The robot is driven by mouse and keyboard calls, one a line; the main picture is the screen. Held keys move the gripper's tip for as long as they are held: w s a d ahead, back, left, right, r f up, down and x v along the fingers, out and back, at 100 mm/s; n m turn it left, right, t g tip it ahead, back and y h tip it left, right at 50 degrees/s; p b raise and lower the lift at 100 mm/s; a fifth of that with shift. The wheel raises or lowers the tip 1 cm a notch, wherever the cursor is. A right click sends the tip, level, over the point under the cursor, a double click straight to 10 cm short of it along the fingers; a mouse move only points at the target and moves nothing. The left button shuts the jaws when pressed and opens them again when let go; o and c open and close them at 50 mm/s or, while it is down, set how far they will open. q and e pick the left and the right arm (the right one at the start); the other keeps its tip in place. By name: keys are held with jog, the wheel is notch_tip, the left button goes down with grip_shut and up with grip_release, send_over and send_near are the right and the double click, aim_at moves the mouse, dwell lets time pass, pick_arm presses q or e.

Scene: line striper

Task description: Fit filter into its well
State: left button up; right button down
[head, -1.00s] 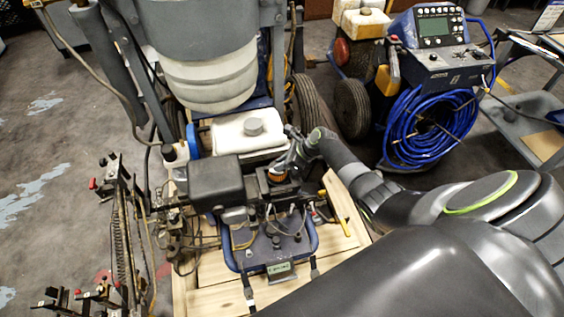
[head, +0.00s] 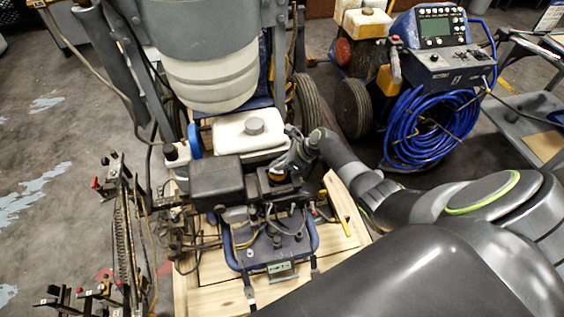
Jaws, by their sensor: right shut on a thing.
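My right gripper (head: 284,165) is shut on the filter (head: 277,178), a small part with an orange band. It holds the filter low over the dark block (head: 262,188) on the line striper, to the right of the black box (head: 217,182). The well is hidden under the filter and the fingers. I cannot tell whether the filter is inside the well or just above it. My left gripper is not in view.
A white tank (head: 240,138) stands just behind the gripper. Hoses and a blue tubular frame (head: 240,262) lie in front, on a wooden pallet (head: 210,298). A second machine with a coiled blue hose (head: 425,130) stands at back right.

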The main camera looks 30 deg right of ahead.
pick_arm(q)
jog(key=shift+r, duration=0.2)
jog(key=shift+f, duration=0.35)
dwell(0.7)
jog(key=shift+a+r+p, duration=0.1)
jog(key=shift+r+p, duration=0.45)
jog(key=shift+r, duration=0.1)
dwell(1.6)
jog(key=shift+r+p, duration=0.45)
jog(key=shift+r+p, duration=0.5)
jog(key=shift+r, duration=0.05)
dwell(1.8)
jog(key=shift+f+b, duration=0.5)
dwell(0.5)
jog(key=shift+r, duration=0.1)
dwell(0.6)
